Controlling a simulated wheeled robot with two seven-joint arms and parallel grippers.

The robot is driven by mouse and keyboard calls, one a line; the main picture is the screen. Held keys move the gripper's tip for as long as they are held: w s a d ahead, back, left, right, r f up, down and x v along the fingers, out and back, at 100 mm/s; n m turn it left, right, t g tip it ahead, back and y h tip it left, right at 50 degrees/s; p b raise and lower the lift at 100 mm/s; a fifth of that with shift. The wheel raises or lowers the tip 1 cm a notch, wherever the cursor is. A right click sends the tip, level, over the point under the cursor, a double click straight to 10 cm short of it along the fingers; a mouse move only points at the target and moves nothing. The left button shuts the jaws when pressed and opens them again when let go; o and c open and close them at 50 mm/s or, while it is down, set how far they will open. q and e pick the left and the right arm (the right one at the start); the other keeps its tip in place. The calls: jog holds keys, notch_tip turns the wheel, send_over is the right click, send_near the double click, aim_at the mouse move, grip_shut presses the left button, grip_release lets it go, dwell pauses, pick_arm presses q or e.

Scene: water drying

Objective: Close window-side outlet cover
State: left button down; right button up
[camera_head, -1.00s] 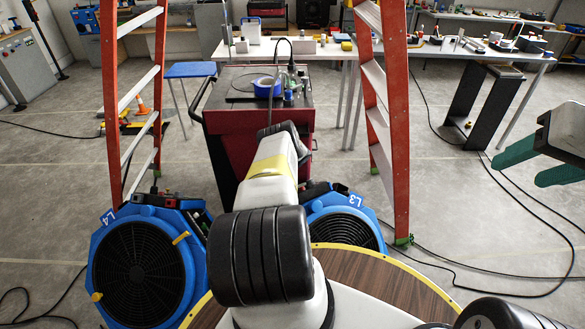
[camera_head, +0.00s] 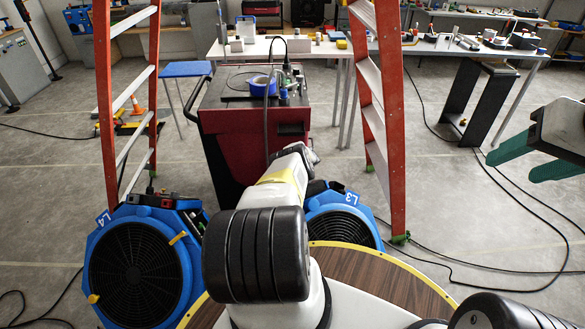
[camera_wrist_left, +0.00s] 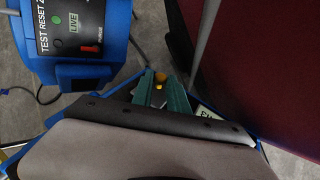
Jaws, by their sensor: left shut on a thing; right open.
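My left gripper (camera_wrist_left: 160,94) shows in the left wrist view as two green fingers. They are closed on a small yellow piece (camera_wrist_left: 159,79) beside blue housing; I cannot tell whether it is the outlet cover. In the head view my left arm hides this gripper. A blue blower marked L3 (camera_head: 340,222) stands beyond my arm, and another marked L4 (camera_head: 135,262) stands to the left. In the wrist view, a blue control panel (camera_wrist_left: 75,38) shows TEST, RESET, LIVE and a red switch. My right gripper (camera_head: 512,161) is open and empty at the right, away from the blowers.
A red tool cart (camera_head: 240,145) stands just beyond the blowers; its side also fills the wrist view's upper right. Orange ladder legs (camera_head: 383,150) rise on both sides. A round wooden top (camera_head: 375,280) is close in front. Black cables cross the floor at right.

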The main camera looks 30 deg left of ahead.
pick_arm(q)
jog(key=c, duration=1.6)
grip_release()
jog(key=shift+r, duration=0.1)
jog(key=shift+v, duration=3.85)
